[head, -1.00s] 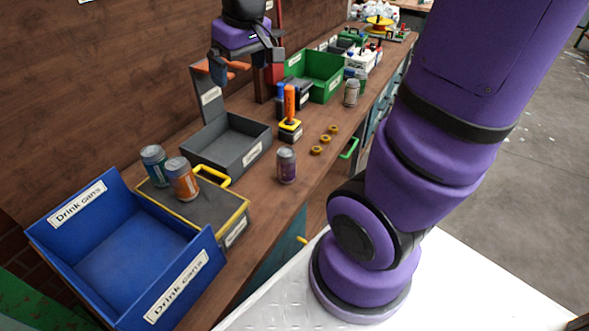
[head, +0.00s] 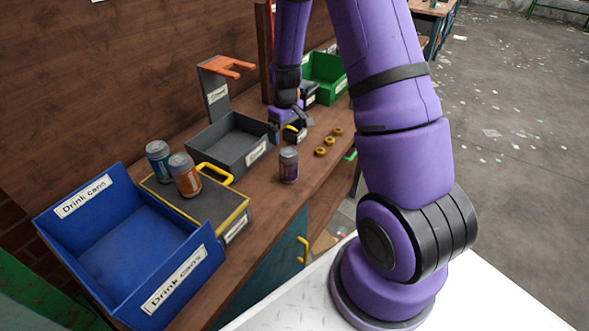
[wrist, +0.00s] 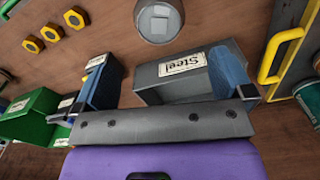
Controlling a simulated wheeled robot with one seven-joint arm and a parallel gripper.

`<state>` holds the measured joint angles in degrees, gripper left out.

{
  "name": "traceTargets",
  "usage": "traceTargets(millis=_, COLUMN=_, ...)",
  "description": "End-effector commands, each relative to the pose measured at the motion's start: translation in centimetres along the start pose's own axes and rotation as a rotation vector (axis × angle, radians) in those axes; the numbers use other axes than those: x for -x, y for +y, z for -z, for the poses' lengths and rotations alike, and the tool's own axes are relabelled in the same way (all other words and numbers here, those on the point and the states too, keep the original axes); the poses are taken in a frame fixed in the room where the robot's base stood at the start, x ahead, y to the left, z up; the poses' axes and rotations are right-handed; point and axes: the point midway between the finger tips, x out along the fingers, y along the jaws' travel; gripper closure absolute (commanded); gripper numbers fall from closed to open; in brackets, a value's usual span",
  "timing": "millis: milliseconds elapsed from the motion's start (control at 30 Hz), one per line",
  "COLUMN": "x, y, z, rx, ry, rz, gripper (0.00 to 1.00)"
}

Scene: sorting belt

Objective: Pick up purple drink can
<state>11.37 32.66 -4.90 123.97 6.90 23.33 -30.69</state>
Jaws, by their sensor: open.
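The purple drink can (head: 288,165) stands upright on the wooden bench, right of the grey bin, in the head view. In the wrist view, the round silver can top (wrist: 159,20) shows at the upper edge, seen from above. My gripper (head: 292,128) is low over the bench, behind the can and beside the grey bin, apart from the can. In the wrist view its two blue-padded fingers (wrist: 162,62) are spread wide with nothing held between them. The can lies beyond the fingertips there.
The grey bin labelled Steel (wrist: 190,75) shows close behind the right finger in the wrist view. Brown-yellow nuts (head: 329,146) lie right of the can. Two other cans, teal (head: 158,161) and orange (head: 185,175), stand on a grey box by the blue Drink cans bin (head: 190,262).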

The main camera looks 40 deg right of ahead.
Motion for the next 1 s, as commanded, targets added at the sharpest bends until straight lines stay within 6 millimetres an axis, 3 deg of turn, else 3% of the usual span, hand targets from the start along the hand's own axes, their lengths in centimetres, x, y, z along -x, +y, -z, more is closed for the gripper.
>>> traceTargets(millis=400, x=-5.1, y=0.1, z=-0.1, rx=0.002, ry=-0.008, rz=0.002, gripper=0.01)
traceTargets(millis=667, x=-6.8, y=0.1, z=-0.2, rx=0.003, ry=-0.006, rz=0.001, gripper=0.01)
traceTargets(millis=1000, x=-10.9, y=-0.2, z=-0.9, rx=0.001, ry=-0.007, rz=0.002, gripper=0.01)
